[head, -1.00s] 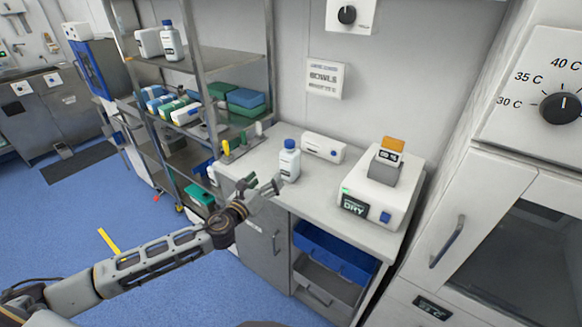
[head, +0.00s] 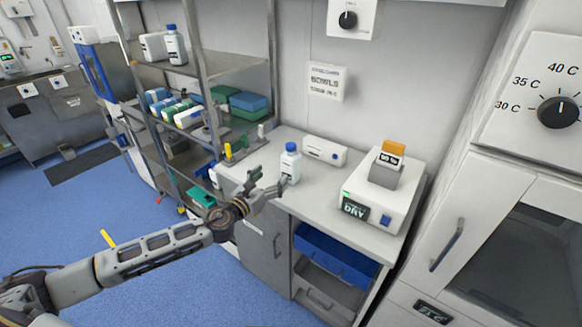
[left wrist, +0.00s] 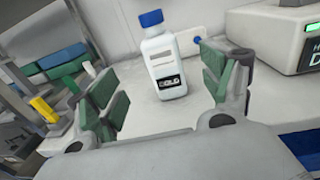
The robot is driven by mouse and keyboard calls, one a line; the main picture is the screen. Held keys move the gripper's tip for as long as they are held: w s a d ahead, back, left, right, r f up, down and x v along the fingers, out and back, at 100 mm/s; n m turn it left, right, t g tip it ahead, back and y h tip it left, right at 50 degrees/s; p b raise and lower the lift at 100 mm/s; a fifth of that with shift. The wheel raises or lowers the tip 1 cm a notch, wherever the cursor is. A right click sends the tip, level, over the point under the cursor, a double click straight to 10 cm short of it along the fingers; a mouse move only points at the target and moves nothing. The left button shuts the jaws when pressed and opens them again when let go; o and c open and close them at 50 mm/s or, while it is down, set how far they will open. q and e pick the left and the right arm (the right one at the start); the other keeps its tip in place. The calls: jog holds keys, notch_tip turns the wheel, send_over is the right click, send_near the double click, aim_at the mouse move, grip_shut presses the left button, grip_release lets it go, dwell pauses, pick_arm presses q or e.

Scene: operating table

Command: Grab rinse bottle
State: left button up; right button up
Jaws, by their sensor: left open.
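A white bottle with a blue cap and a dark label (head: 290,162) stands upright on the white counter (head: 330,188). The bottle also shows in the left wrist view (left wrist: 163,58), between and beyond my fingers. My left gripper (head: 270,182) is open and empty, just left of the bottle and in front of it. In the left wrist view the green-padded fingers of my left gripper (left wrist: 165,100) are spread wide. A second bottle with a blue cap (head: 175,45) stands on the upper shelf. My right gripper is in no view.
A white device with a DRY display (head: 362,208) stands right of the bottle. A white box (head: 324,150) lies behind it. Yellow and green pieces (head: 228,151) stand at the counter's left. A metal shelf rack (head: 235,60) rises at left.

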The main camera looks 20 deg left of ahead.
aim_at(286, 164)
pick_arm(q)
jog(key=shift+p+x, duration=0.3)
jog(key=shift+x, duration=3)
jog(key=shift+w+d, duration=0.15)
jog(key=shift+w, duration=0.2)
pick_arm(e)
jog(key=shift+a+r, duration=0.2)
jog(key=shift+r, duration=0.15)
